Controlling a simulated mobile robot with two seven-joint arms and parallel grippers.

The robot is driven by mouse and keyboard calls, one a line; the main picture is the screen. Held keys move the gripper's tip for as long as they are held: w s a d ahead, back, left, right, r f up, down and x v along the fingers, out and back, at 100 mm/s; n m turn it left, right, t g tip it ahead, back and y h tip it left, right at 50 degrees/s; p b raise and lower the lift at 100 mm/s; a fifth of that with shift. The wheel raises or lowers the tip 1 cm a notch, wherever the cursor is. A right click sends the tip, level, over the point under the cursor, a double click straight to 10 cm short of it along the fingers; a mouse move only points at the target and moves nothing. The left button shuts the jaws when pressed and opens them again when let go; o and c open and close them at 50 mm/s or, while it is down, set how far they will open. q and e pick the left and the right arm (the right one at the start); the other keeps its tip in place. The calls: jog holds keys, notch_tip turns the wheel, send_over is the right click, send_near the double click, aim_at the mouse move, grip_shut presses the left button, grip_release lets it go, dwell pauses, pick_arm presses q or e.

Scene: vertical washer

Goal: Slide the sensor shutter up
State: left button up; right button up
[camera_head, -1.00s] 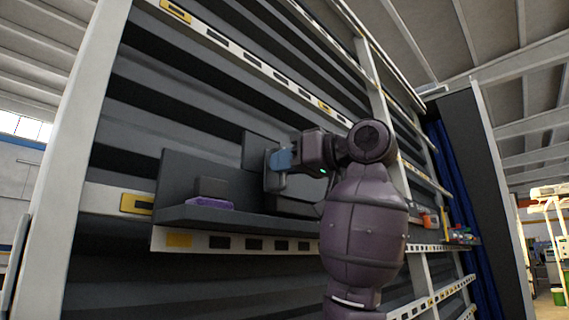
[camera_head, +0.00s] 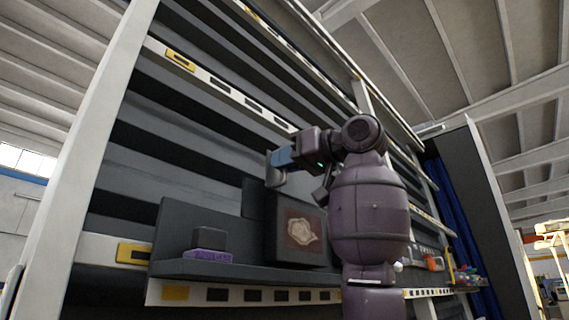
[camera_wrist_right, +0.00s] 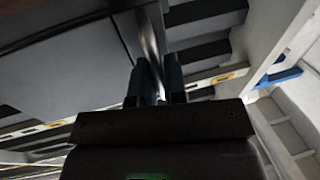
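My right gripper (camera_head: 282,157) has blue fingertips and is above a dark box-shaped sensor (camera_head: 303,232) on the shelf. The sensor's front shows a brown square with a pale pattern. A thin grey plate (camera_head: 272,170), seemingly the sensor shutter, is at the fingertips, above and apart from the patterned face. In the right wrist view the two fingers (camera_wrist_right: 157,80) are close together, with a grey strip (camera_wrist_right: 152,35) between their tips. The gripper appears shut on it, though the contact is dark. My left gripper is not in view.
The shelf (camera_head: 210,272) runs along a ribbed wall. A dark block on a purple base (camera_head: 208,256) stands left of the sensor, and a dark upright panel (camera_head: 253,198) is behind. Small coloured items (camera_head: 465,276) lie farther right.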

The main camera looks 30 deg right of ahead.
jog(key=o, duration=0.3)
jog(key=shift+o, duration=0.2)
pick_arm(q)
jog(key=b, duration=0.1)
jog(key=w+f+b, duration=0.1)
jog(key=b, duration=0.1)
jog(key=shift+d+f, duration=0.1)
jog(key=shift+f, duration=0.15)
pick_arm(e)
jog(key=v, duration=1.1)
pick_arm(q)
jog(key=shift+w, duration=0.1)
pick_arm(e)
jog(key=shift+w, duration=0.1)
